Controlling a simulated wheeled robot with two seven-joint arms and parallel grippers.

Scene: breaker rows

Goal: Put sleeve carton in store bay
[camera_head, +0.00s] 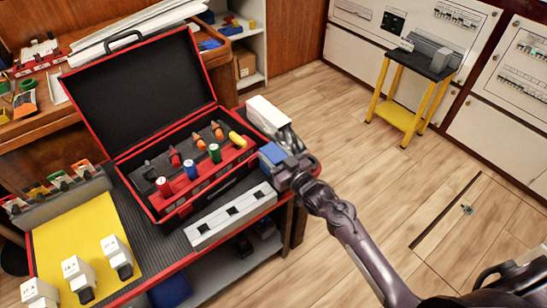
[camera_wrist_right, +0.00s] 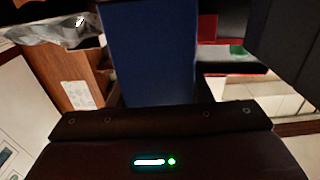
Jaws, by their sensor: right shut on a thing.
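A blue box-shaped thing, probably the sleeve carton (camera_head: 271,154), is in my right gripper (camera_head: 284,164), just right of the open tool case. In the right wrist view the carton (camera_wrist_right: 150,55) stands large and upright in front of the palm; its far end is cut off by the frame. My right gripper is shut on it. No bay is clearly marked as the store bay; a white strip with three dark square openings (camera_head: 208,230) lies at the bench's right front edge, left of and below the gripper. My left gripper is not in view.
The open red-edged case (camera_head: 150,208) holds several spools and screwdrivers. A white block (camera_head: 267,113) is close behind my gripper. White breaker-like pieces stand on and beside a yellow mat (camera_head: 75,232). A yellow stand (camera_head: 407,115) is farther off; floor between is clear.

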